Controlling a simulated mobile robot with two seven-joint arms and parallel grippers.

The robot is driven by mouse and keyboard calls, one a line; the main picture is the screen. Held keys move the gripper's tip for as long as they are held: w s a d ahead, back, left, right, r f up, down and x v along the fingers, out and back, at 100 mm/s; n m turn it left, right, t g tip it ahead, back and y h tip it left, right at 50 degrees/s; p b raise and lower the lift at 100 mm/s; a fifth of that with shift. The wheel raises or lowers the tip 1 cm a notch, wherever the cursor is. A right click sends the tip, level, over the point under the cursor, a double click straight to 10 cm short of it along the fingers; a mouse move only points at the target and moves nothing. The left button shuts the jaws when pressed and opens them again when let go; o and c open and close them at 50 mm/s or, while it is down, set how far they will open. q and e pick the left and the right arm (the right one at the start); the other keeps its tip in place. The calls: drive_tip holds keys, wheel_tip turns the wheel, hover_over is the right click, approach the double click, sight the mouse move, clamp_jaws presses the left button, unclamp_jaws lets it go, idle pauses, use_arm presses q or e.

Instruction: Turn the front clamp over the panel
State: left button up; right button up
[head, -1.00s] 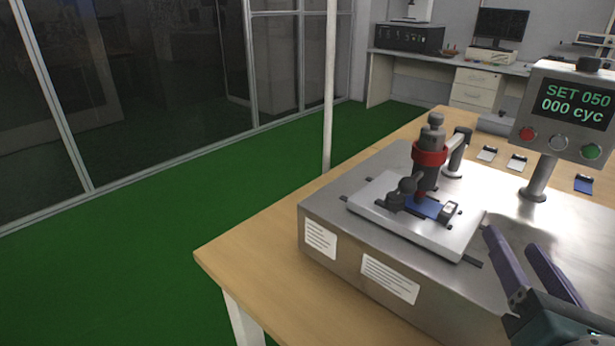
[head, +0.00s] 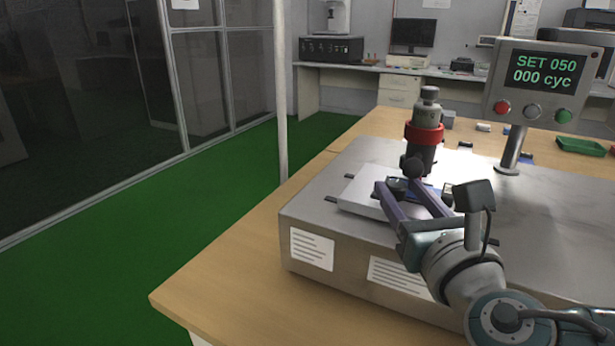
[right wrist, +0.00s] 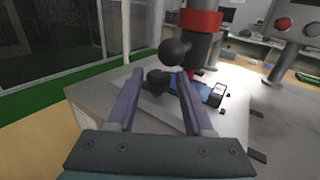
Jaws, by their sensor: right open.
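The front clamp (head: 413,168) is dark with a round ball knob. It also shows in the right wrist view (right wrist: 172,53), its ball standing up near the dark base. The blue panel (right wrist: 202,88) lies flat on the light fixture plate (head: 357,197), partly hidden by my finger and the clamp. A grey plunger with a red collar (head: 424,132) stands over the panel. My right gripper (head: 397,186) is open, its two purple fingers reaching over the plate's front edge toward the clamp. In the right wrist view the clamp base shows between the fingertips. My left gripper is out of view.
The grey machine base (head: 335,219) sits on a wooden table (head: 229,261). The table's left part is clear.

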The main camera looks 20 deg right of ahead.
drive_tip(key=shift+w, duration=0.35)
clamp_jaws()
